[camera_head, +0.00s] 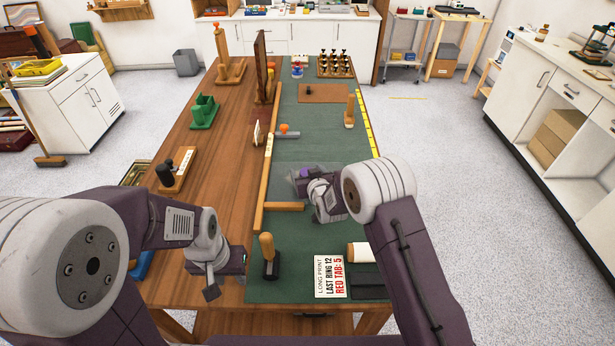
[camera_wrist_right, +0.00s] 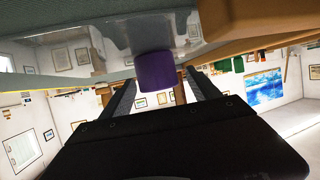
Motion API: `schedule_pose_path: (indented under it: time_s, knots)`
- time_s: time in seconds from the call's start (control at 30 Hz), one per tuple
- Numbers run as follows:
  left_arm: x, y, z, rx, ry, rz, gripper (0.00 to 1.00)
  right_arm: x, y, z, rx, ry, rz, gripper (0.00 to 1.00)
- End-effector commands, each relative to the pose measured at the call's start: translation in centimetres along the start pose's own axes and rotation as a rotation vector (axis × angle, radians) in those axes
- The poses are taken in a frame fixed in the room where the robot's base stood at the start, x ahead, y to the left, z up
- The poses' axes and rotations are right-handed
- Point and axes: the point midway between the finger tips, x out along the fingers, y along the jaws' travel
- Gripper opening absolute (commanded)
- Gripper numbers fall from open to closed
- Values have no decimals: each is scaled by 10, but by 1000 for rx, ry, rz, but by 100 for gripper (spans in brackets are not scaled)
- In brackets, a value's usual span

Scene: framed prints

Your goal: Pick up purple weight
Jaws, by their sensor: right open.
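The purple weight (camera_head: 306,171) is on the green-topped part of the bench, mostly hidden behind my right gripper in the head view. In the right wrist view the purple weight (camera_wrist_right: 157,72) is a short rounded block near the top middle, at a clear, shiny sheet. My right gripper (camera_wrist_right: 162,88) is open, with one dark finger on each side of the weight in that picture. I cannot tell whether the fingers touch it. My right gripper (camera_head: 302,184) is low over the bench in the head view. My left gripper (camera_head: 212,286) is over the near left wood; its jaws are unclear.
A wooden strip (camera_head: 264,180) and crosspiece (camera_head: 285,207) lie left of my right gripper. A wooden-handled tool (camera_head: 268,257) and a printed card (camera_head: 330,276) are near the front. A hammer-like tool (camera_head: 286,132) lies farther back.

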Motion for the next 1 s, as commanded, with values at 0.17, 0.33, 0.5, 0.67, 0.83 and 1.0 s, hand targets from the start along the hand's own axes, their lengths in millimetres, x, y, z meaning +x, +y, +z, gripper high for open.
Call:
schedule_pose_path:
  time_s: [0.17,0.33,0.5,0.67,0.83,1.0]
  knots:
    - [-2,0,0,0,0,0,36,23,0,0,0,1,0,71]
    - [-1,0,0,0,0,0,36,26,0,0,0,-1,0,71]
    - [-1,0,0,0,0,0,36,26,0,0,0,-1,0,46]
    - [-1,0,0,0,0,0,36,26,0,0,0,-1,0,2]
    - [-2,0,0,0,0,0,36,25,0,-2,0,4,0,0]
    - [-2,0,0,0,0,0,36,25,0,-3,0,4,0,0]
